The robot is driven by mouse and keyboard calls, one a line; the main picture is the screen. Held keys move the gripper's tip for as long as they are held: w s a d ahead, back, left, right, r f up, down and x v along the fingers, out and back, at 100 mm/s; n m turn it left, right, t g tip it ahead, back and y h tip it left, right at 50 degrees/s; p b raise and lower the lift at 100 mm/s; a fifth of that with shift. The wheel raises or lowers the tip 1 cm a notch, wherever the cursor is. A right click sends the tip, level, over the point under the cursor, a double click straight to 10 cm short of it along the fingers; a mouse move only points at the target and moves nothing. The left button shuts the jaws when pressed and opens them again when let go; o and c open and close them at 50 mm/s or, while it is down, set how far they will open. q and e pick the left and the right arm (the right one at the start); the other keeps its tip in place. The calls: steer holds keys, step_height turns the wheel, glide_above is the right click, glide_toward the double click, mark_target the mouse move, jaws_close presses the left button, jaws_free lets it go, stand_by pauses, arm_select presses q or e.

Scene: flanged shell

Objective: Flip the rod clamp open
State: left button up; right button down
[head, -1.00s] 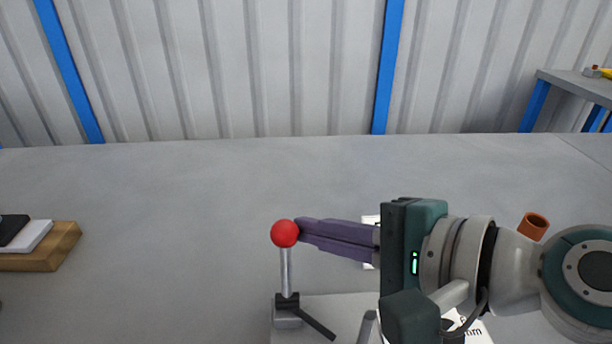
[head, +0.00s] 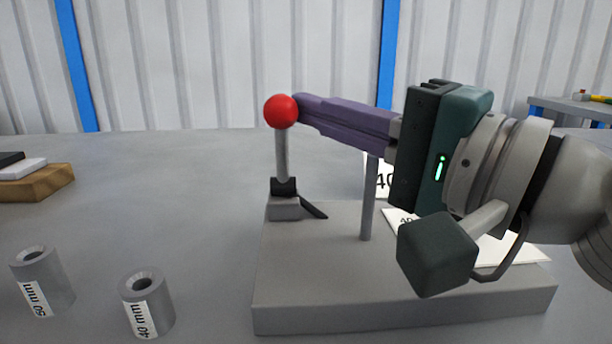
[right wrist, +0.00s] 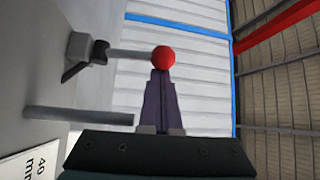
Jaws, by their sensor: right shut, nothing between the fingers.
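The rod clamp has a red ball knob (head: 281,111) on a grey lever (head: 281,155) that stands upright from a dark pivot (head: 284,187) on a small grey block. It is mounted at the left of a grey base plate (head: 400,290). My right gripper (head: 300,108) is shut and empty, its purple fingers pointing left with their tips at the right side of the ball. In the right wrist view the ball (right wrist: 163,58) sits just beyond the fingertips; touching or barely apart, I cannot tell. My left gripper is not in view.
A grey upright rod (head: 368,200) stands on the plate beneath my right fingers. Two grey cylinders, marked 50 mm (head: 42,281) and 40 mm (head: 146,302), stand left of the plate. A wooden board (head: 38,186) lies far left.

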steer(key=shift+s, duration=0.35)
steer(key=shift+s+p, duration=0.15)
steer(key=shift+p, duration=0.25)
steer(key=shift+s, duration=0.15)
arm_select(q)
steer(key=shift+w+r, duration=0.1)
arm_select(e)
steer(key=shift+s+f, duration=0.1)
steer(key=shift+s, duration=0.15)
